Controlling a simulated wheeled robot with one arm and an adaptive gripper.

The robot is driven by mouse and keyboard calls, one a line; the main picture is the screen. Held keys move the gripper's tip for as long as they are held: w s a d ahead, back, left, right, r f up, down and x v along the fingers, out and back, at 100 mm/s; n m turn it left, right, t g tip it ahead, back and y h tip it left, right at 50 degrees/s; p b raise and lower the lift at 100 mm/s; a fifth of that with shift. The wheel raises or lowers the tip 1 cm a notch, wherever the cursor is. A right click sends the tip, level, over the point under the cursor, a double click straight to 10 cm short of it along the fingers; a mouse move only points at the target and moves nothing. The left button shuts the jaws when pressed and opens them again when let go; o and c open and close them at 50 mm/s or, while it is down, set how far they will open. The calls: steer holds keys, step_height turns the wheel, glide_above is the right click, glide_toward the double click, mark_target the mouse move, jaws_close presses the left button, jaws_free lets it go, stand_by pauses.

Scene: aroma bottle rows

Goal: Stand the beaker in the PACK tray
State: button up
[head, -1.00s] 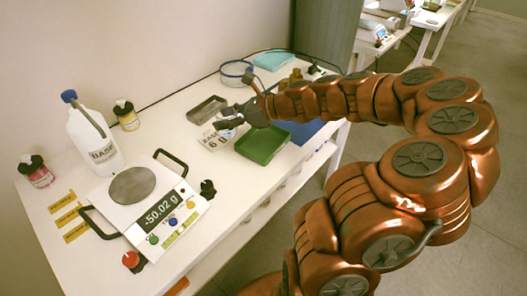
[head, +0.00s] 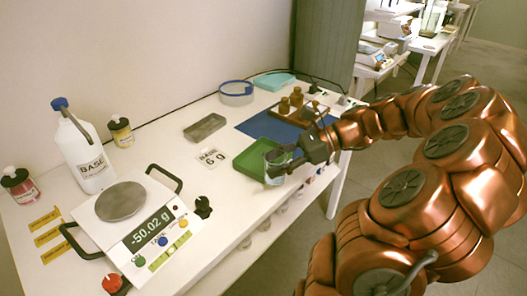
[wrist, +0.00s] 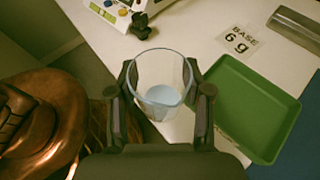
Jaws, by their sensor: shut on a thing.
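The glass beaker (head: 276,167) is clear with a bluish rim and a pale content at its bottom. It also shows in the wrist view (wrist: 161,85), upright between the fingers. My gripper (head: 290,163) is shut on its sides; both fingers also show in the wrist view (wrist: 165,95). A shallow green tray (head: 245,156) lies on the table, and also in the wrist view (wrist: 250,105). No PACK lettering is readable on it. In the head view the beaker overlaps the tray's near right side; in the wrist view it is left of the tray. Its height above the table is unclear.
A "BASE 6 g" card (head: 211,157) and a grey tray (head: 204,127) lie beside the green tray. A blue mat (head: 262,124) with brown bottles (head: 296,97) is behind it. A scale (head: 160,225) reading -50.02 g and a white BASE bottle (head: 88,155) stand left.

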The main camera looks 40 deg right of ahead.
steer(key=w+d, duration=0.1)
steer(key=w, duration=0.3)
steer(key=w+d, duration=0.2)
steer(key=w, duration=0.1)
steer(key=w+d+f, duration=0.1)
steer(key=w, duration=0.3)
steer(key=shift+w+d+f, duration=0.1)
steer(key=shift+w+d, duration=0.2)
steer(key=shift+d, duration=0.1)
step_height(320, 180, down, 4)
steer(key=shift+w+d+r+b, duration=0.1)
steer(key=shift+r+b, duration=0.15)
steer(key=shift+b, duration=0.4)
steer(key=o, duration=1.2)
steer(key=shift+c, duration=0.2)
